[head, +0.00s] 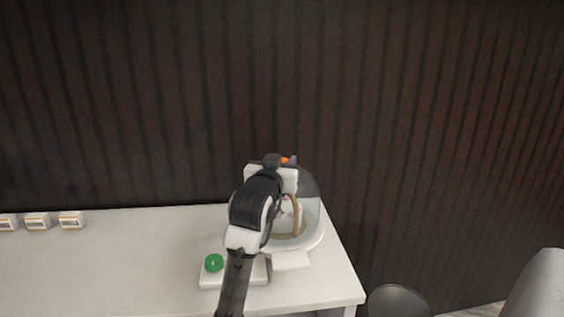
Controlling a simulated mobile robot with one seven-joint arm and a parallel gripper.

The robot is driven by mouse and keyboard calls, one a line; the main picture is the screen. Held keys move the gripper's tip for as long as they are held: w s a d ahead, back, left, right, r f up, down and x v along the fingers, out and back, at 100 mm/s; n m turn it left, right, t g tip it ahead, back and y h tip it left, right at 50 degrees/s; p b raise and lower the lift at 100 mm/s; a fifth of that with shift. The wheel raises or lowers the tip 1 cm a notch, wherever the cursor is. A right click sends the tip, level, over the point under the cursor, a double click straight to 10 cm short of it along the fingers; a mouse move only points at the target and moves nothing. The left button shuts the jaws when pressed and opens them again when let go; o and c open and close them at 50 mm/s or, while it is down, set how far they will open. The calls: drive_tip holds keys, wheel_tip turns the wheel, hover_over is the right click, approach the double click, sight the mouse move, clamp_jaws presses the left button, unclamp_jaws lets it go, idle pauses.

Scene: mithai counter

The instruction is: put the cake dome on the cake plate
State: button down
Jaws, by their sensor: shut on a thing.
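The cake dome (309,184) looks like a clear, greyish cover above the back of the cake plate; its lower edge is hard to make out. The cake plate (316,238) is pale with a round rim, near the right end of the white counter. A tan ring (297,220) and something pale pink show over the plate, partly behind my arm. My gripper (286,163) is beside the top of the dome and shut on it. My arm hides the grip and the plate's left side. I cannot tell whether dome and plate touch.
A white slab (211,279) with a green round thing (213,262) lies left of the plate. A small white block (291,261) is in front of it. Small labelled boxes (38,221) stand far left. The counter (110,265) between is clear. A dark round seat (397,301) stands right.

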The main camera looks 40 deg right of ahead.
drive_tip(key=shift+f, duration=0.2)
drive_tip(key=c, duration=0.9)
unclamp_jaws()
drive_tip(key=b+v, duration=0.3)
drive_tip(key=v, duration=1.1)
